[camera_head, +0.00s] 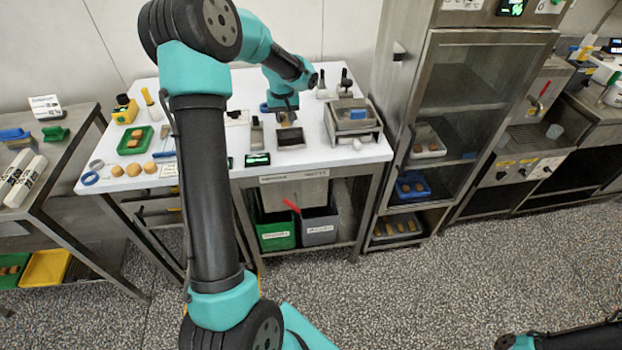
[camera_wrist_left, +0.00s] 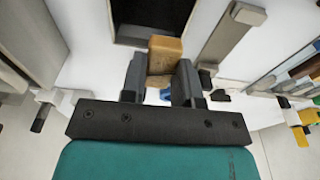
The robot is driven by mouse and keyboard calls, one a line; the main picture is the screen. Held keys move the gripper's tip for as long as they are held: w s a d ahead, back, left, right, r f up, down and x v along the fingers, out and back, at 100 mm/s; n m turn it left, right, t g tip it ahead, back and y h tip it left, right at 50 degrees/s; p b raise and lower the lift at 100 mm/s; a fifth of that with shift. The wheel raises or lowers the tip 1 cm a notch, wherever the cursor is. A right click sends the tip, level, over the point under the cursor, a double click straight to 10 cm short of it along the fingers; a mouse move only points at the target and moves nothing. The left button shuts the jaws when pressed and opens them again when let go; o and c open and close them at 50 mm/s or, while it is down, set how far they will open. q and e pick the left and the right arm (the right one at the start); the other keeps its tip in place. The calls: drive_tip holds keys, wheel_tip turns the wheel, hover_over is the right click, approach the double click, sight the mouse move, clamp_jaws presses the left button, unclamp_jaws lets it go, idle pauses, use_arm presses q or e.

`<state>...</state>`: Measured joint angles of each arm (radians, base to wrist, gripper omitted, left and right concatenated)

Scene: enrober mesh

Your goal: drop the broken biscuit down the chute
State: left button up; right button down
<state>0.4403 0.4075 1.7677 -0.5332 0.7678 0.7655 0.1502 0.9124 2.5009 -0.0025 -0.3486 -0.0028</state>
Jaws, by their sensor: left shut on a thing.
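My left gripper (camera_head: 285,118) is shut on the broken biscuit, above the white worktop. In the left wrist view the biscuit (camera_wrist_left: 165,48) is a golden-brown block between the two dark fingers (camera_wrist_left: 161,80), sticking out past their tips. Its lower face looks rough and paler. The chute (camera_head: 290,138) is a dark rectangular opening in the worktop, just in front of and below the gripper in the head view. In the left wrist view the dark opening (camera_wrist_left: 150,22) lies just beyond the biscuit, which overlaps its near edge. The biscuit is apart from the opening's far side.
A metal scraper-like tool (camera_head: 257,135) lies left of the chute, and a small display (camera_head: 257,159) sits in front of it. A steel box with a blue item (camera_head: 356,114) stands to the right. A green tray (camera_head: 135,141) holds biscuits at the left. Bins (camera_head: 318,228) stand below.

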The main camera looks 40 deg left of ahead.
use_arm(q)
drive_tip(key=shift+s+f, duration=0.1)
drive_tip(key=shift+f, duration=0.05)
drive_tip(key=shift+f, duration=2.85)
drive_tip(key=o, duration=0.8)
drive_tip(key=shift+a+r, duration=0.1)
drive_tip(key=shift+r, duration=0.05)
wheel_tip(320, 180, up, 17)
hover_over(284, 130)
drive_tip(key=s+d, duration=0.4)
drive_tip(key=d, duration=0.1)
drive_tip(key=shift+w, duration=0.2)
